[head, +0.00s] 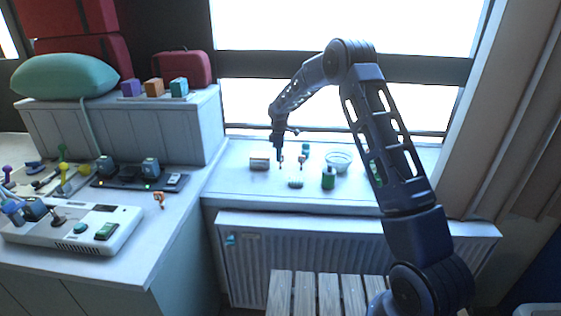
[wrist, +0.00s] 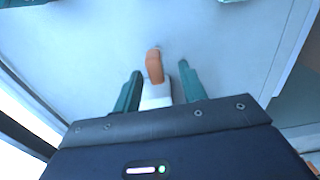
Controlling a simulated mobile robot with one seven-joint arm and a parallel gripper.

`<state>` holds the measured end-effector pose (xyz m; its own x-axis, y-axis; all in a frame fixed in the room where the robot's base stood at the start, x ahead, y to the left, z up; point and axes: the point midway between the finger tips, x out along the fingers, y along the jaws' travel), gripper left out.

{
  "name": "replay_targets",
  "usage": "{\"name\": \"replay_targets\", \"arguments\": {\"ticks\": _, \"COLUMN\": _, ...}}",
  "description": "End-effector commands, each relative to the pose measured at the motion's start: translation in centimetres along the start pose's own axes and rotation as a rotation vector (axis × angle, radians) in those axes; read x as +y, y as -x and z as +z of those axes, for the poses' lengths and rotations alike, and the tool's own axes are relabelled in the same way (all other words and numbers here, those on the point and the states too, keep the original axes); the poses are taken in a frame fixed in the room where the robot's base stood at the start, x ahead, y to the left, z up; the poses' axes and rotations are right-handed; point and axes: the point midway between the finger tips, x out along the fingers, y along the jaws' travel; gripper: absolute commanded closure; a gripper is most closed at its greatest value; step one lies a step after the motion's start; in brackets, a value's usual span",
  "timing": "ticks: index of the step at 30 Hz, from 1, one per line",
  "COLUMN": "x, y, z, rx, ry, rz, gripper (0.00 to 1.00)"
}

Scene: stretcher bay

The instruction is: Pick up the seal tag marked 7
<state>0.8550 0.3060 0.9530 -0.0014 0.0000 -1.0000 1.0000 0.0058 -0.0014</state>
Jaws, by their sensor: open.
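My gripper (head: 280,158) reaches down over the windowsill in the head view. In the wrist view its two green fingers (wrist: 160,88) are apart. A small piece with an orange-brown top (wrist: 154,66) and a white lower part (wrist: 156,96) shows between them, with gaps at both sides; it may be a seal tag. Its lower end is hidden by the gripper body. A small upright piece (head: 301,160) stands just right of my gripper in the head view. No number is legible, so I cannot tell which tag is marked 7.
On the sill (head: 235,182) are a brown roll (head: 259,164), a ribbed green piece (head: 296,184), a green cylinder (head: 328,179) and a white bowl (head: 338,160). The window stands behind. A slatted bench (head: 305,290) is below. The left counter (head: 150,235) holds devices and small items.

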Motion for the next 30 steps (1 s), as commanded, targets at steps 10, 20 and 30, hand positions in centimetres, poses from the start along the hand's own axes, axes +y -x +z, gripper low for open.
{"name": "replay_targets", "arguments": {"ticks": 10, "x": 0.5, "y": -3.5, "z": 0.7, "rx": -0.001, "ry": 0.0, "rz": 0.0, "gripper": 0.58}}
{"name": "replay_targets", "arguments": {"ticks": 20, "x": 0.5, "y": -5.2, "z": 0.7, "rx": 0.0, "ry": -0.001, "rz": 0.002, "gripper": 0.58}}
{"name": "replay_targets", "arguments": {"ticks": 30, "x": 0.5, "y": -5.1, "z": 0.7, "rx": 0.0, "ry": -0.001, "rz": 0.001, "gripper": 1.0}}
